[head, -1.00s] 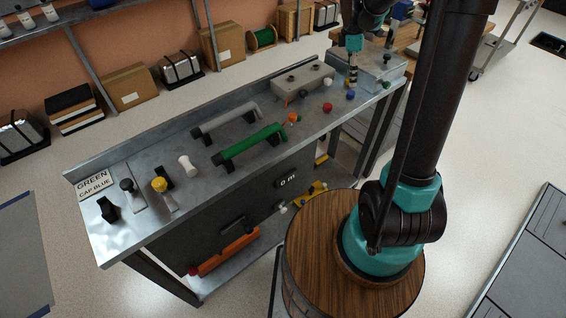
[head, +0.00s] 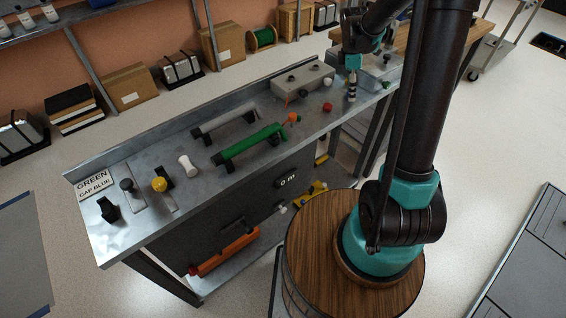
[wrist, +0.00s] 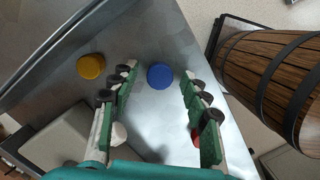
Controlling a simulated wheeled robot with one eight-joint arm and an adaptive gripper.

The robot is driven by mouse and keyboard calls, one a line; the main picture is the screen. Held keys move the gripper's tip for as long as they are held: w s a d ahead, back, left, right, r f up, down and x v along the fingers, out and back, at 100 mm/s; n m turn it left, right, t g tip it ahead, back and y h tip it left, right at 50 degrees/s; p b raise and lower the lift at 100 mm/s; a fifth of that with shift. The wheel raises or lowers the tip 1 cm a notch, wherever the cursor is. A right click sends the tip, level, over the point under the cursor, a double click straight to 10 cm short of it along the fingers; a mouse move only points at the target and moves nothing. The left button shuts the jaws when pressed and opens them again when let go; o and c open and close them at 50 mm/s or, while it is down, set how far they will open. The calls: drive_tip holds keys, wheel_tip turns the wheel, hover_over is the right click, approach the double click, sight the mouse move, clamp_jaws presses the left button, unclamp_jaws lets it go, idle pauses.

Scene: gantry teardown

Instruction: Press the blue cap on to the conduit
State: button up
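The blue cap (wrist: 160,76) lies on the metal bench top, between my gripper's fingertips in the wrist view, with clear gaps on both sides. My gripper (wrist: 160,73) is open and empty, pointing down over it. In the head view my gripper (head: 352,97) is at the bench's right part and hides the blue cap. The green conduit (head: 250,144) lies across dark supports at the middle of the bench, left of my gripper. A sign (head: 95,184) at the left end reads "GREEN" and "CAP BLUE".
Near the blue cap are a yellow cap (wrist: 91,66), a white cap (wrist: 118,133) and a red cap (wrist: 196,137). A grey conduit (head: 228,120) lies behind the green one. A grey box (head: 303,82) stands at the back. An orange piece (head: 294,117) is near the green conduit's right end.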

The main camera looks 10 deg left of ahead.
clamp_jaws()
drive_tip(key=shift+r, duration=0.1)
drive_tip(key=shift+r, duration=3.15)
drive_tip(key=a+r+n, duration=0.3)
drive_tip(key=a, duration=0.8)
drive_tip(key=a+r+n+t, duration=0.1)
drive_tip(key=a+r+n, duration=0.2)
drive_tip(key=a, duration=0.8)
drive_tip(key=shift+w+r, duration=0.3)
drive_tip(key=shift+r, duration=0.05)
